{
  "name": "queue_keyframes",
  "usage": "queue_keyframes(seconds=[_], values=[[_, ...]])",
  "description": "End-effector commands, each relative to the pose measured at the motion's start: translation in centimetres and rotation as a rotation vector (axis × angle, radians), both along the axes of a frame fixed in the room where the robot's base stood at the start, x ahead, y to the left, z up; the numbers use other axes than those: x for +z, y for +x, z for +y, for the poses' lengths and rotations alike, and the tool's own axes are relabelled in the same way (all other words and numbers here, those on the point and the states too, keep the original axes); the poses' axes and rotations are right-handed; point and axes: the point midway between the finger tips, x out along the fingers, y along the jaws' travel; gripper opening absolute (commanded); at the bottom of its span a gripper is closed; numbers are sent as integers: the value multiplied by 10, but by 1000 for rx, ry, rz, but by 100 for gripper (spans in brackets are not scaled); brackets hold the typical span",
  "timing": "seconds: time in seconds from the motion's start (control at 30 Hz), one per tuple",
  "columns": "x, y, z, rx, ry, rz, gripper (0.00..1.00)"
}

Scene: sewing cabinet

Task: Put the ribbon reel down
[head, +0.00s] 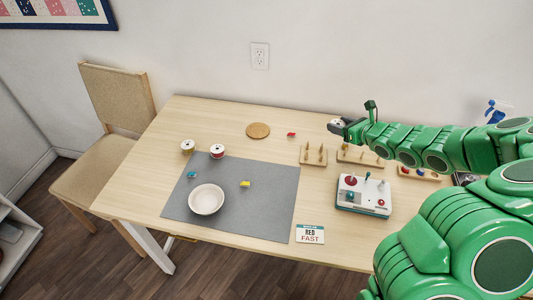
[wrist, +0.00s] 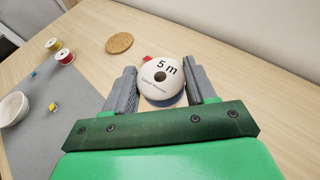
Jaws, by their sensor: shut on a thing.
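My gripper (head: 338,126) is shut on a white ribbon reel (wrist: 160,76) marked "5 m". In the wrist view the reel sits between the two grey fingers (wrist: 160,88), its flat labelled face towards the camera. In the head view the reel is a small pale shape (head: 335,123) at the fingertips, over the back part of the wooden table (head: 220,120). I cannot tell how high it is above the tabletop. Two other reels, one with a yellowish band (head: 187,147) and one with red (head: 217,151), stand near the back left of the grey mat (head: 270,215).
A cork coaster (head: 258,130) and a red clip (head: 291,134) lie left of my gripper. Wooden peg racks (head: 313,155) stand in front of it. A white bowl (head: 206,199), a teal clip (head: 191,174) and a yellow clip (head: 245,184) are on the mat. A boxy device (head: 363,195) is at right.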

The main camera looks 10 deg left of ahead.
Motion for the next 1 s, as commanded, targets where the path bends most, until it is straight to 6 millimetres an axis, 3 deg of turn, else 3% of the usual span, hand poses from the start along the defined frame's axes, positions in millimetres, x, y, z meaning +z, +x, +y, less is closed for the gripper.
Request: queue_keyframes(seconds=[0.03,0.2,0.5,0.7,0.8,1.0], values=[[0,-9,20,50,-3,3,27],[3,-43,82,214,0,2,27],[0,-124,171,500,2,4,27],[-5,-170,203,636,-2,2,27],[-6,-182,210,672,-1,1,27],[-13,-181,220,698,0,3,27]])
